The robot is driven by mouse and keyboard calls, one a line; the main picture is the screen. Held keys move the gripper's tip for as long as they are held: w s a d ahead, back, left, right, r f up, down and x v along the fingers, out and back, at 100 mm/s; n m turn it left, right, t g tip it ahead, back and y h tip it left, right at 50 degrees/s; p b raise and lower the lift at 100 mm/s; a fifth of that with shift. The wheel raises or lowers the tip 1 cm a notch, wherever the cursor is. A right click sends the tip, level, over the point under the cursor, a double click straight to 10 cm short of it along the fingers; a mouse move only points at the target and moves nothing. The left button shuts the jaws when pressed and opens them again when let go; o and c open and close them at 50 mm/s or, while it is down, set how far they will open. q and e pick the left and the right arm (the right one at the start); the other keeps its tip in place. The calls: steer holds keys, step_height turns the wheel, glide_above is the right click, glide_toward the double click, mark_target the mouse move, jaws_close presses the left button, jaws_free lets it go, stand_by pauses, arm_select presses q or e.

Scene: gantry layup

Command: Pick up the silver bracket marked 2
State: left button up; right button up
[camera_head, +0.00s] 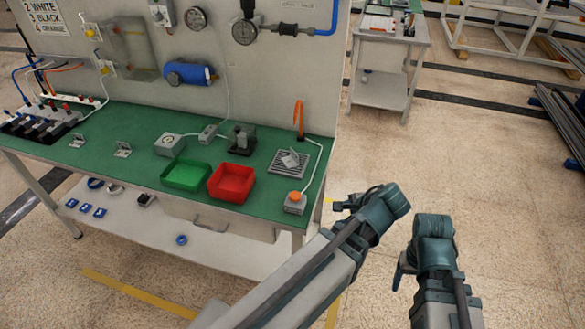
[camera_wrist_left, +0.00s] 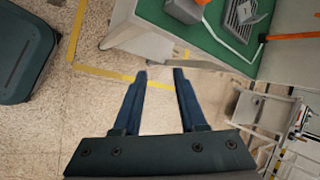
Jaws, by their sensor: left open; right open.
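Two small silver brackets stand on the left part of the green bench top, one further left (camera_head: 78,140) and one nearer the middle (camera_head: 123,149). A third silver bracket (camera_head: 290,158) rests on a dark slotted plate at the right end, also seen in the left wrist view (camera_wrist_left: 247,13). Any numbers on them are too small to read. My left gripper (camera_head: 337,205) is open and empty, off the bench's right end; its spread fingers show in the left wrist view (camera_wrist_left: 160,72). My right gripper (camera_head: 398,276) is further right over the floor, partly hidden by its wrist, open.
On the green bench (camera_head: 145,118) are a green tray (camera_head: 187,174), a red tray (camera_head: 231,182), a grey dial box (camera_head: 169,145), a dark fixture (camera_head: 242,140) and an orange-button box (camera_head: 295,202). A panel rises behind. A lower shelf (camera_head: 225,243) holds small parts.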

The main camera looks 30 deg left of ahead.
arm_select(q)
steer(key=w+a+m+t+y+b, duration=0.2)
steer(key=w+a+m+y+b, duration=0.1)
steer(key=b, duration=0.3)
steer(key=w+a+f+m+t+y+b, duration=0.1)
steer(key=w+a+m+t+y+b, duration=0.1)
steer(key=w+a+m+y+b, duration=0.1)
steer(key=w+a+f+m+t+y+b, duration=0.1)
steer(key=w+a+m+t+y+b, duration=0.1)
steer(key=w+a+m+b, duration=0.3)
steer(key=shift+a+m+y+b, duration=0.3)
steer(key=shift+m+b, duration=0.55)
steer(key=shift+b, duration=0.3)
steer(key=shift+a+m+y+b, duration=0.3)
steer(key=shift+m+b, duration=0.55)
steer(key=shift+b, duration=0.3)
glide_toward(290, 158)
steer(key=w+r, duration=0.2)
steer(key=r, duration=0.1)
steer(key=shift+r, duration=0.35)
steer(key=shift+w+a, duration=0.1)
steer(key=shift+a, duration=0.15)
steer(key=x, duration=0.5)
steer(key=shift+a+f, duration=0.15)
steer(key=shift+a, duration=0.15)
steer(key=shift+s, duration=0.25)
steer(key=shift+c, duration=0.2)
